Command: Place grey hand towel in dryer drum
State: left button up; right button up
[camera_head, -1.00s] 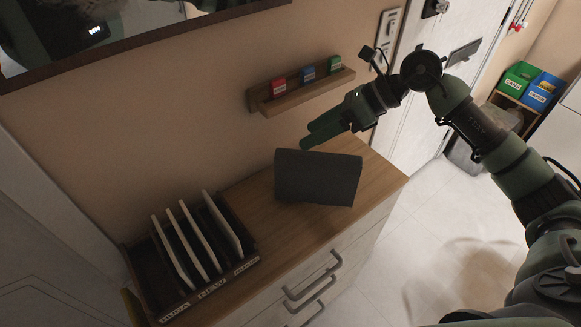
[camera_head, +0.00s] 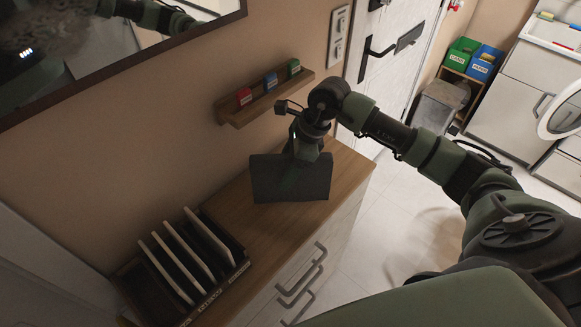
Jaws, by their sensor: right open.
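The grey hand towel (camera_head: 262,185) stands folded like a dark block on the wooden top of the drawer cabinet. My right gripper (camera_head: 288,178) is open and reaches down over the towel, its fingers overlapping the towel's middle. Whether the fingers touch the cloth or straddle it is hard to tell in the dim light. A round, pale-rimmed door (camera_head: 566,117), likely the dryer's, stands open at the right edge; no drum opening shows. My left gripper is out of view.
A rack (camera_head: 240,271) with several upright panels stands left of the towel on the cabinet (camera_head: 229,205). A wall shelf (camera_head: 232,115) with small red, blue and green boxes is behind my gripper. Green (camera_head: 461,54) and blue (camera_head: 486,63) bins stand at the back right. Floor right of the cabinet is clear.

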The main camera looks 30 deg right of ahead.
aim_at(283, 157)
jog(key=shift+d, duration=0.1)
jog(key=shift+c, duration=0.6)
grip_shut()
jog(key=shift+s+r+b, duration=0.15)
jog(key=shift+r+b, duration=0.35)
jog(key=shift+b, duration=0.35)
notch_tip(283, 157, up, 6)
jog(key=b, duration=0.2)
jog(key=shift+b, duration=0.3)
jog(key=s+d+b, duration=0.3)
jog(key=s+b, duration=0.3)
jog(key=s, duration=0.3)
jog(key=s+d+b, duration=0.3)
jog(key=s+b, duration=0.3)
jog(key=s, duration=0.3)
jog(key=shift+s+d+b, duration=0.3)
